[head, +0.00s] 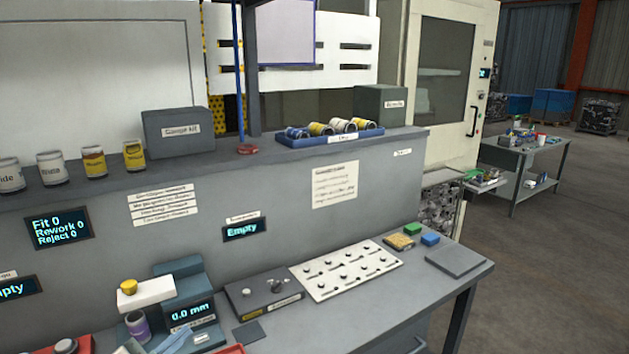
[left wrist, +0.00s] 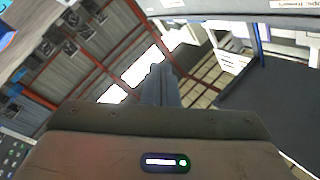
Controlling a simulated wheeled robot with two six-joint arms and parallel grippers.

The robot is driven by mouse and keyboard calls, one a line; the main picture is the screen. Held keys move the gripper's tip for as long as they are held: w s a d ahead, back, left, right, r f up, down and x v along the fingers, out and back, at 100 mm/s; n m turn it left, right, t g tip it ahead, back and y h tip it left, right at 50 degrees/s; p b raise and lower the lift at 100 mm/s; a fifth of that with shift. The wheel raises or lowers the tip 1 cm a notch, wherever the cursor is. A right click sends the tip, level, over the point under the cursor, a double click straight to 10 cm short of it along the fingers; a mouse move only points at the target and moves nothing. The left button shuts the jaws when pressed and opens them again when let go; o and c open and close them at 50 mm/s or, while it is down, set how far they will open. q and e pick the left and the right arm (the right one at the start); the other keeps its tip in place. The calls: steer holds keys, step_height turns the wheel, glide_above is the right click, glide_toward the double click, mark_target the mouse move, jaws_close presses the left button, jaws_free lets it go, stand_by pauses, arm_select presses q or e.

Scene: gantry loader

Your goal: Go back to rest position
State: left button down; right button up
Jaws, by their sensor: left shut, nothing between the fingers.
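My left gripper (left wrist: 159,70) shows in the left wrist view, its grey fingers together in the middle with nothing between them. Behind the fingers are roof beams and bright panels, and no work object is near the tips. My right gripper is not in view.
A grey bench (head: 330,325) carries a gauge with a 0.0 mm display (head: 192,311), a purple can (head: 138,326) and a white button panel (head: 345,270). A shelf above holds cans and a blue tray (head: 330,139). Open floor (head: 560,270) lies to the right.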

arm_select(q)
steer(key=s+a+r+n+t+y, duration=0.2)
steer(key=a+r+n+t+y, duration=0.1)
steer(key=n+t+y, duration=0.25)
steer(key=s+a+f+n+g+y, duration=0.7)
steer(key=s+a+f+n+y, duration=0.1)
steer(key=f+n+y, duration=0.25)
steer(key=s+d+f+m+g+h, duration=0.1)
steer(key=s+d+f+g+h, duration=0.1)
steer(key=s+d+f+g, duration=0.3)
steer(key=s+d+f+m+g+h, duration=0.1)
steer(key=s+d+f+g, duration=0.2)
steer(key=s, duration=0.4)
steer(key=s+d+f+m+g+h, duration=0.1)
steer(key=s+d+f+g+h, duration=0.15)
steer(key=s+f, duration=0.3)
steer(key=a+f+g, duration=0.2)
steer(key=a+f, duration=0.1)
steer(key=f, duration=2.7)
steer(key=s+a+f+n+g+b, duration=0.1)
steer(key=s+f, duration=1.8)
steer(key=f, duration=0.2)
steer(key=shift+a+b, duration=0.3)
steer(key=shift+a, duration=0.1)
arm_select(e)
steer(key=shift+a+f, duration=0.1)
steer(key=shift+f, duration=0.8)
